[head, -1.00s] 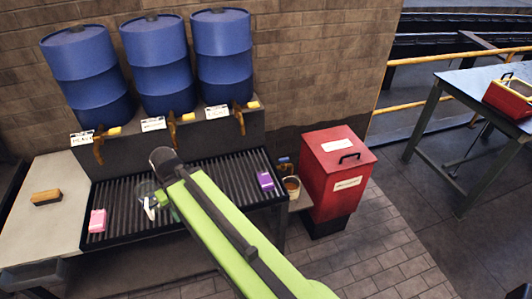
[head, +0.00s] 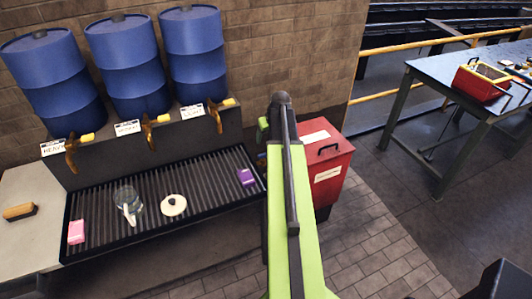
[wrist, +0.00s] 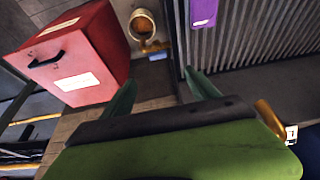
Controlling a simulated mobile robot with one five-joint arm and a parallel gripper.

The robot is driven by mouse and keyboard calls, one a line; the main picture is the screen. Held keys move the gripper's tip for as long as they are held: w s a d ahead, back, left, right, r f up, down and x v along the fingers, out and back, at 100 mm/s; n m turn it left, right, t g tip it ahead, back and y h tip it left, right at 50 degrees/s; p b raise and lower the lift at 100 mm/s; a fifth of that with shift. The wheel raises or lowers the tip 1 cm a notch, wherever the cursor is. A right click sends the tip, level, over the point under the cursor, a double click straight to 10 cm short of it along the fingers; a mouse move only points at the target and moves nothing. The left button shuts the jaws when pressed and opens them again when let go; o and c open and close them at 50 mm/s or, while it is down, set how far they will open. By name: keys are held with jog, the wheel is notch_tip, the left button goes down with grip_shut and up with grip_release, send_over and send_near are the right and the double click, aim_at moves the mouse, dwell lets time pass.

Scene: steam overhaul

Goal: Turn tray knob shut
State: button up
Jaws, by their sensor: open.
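The black slatted tray (head: 150,190) runs along under the blue barrels. No tray knob can be made out for certain. At the tray's right end a brass fitting (wrist: 155,46) with a small blue patch (wrist: 158,57) shows beside a small bucket (wrist: 142,24) in the wrist view. In the head view my arm mostly hides that spot. My gripper (wrist: 162,90) is open and empty, its two green fingers apart. In the head view one green finger (head: 263,128) shows left of my arm's end, in front of the wall near the red bin.
The red bin (head: 327,165) stands just right of the tray. Several brass taps, one at the right barrel (head: 215,118), hang over the tray. A glass jug (head: 128,200), a white lid (head: 173,205), and pink (head: 76,231) and purple (head: 245,176) blocks lie on it. A workbench (head: 425,65) stands right.

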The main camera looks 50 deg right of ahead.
aim_at(263, 154)
jog(key=b+x, duration=0.5)
jog(key=x, duration=0.1)
jog(key=b+x, duration=0.5)
jog(key=b, duration=0.1)
jog(key=d+b+x, duration=0.1)
jog(key=b+x, duration=0.4)
jog(key=x, duration=0.1)
jog(key=shift+s+f, duration=0.1)
jog(key=shift+f, duration=0.2)
jog(key=shift+r, duration=0.1)
jog(key=shift+c, duration=0.3)
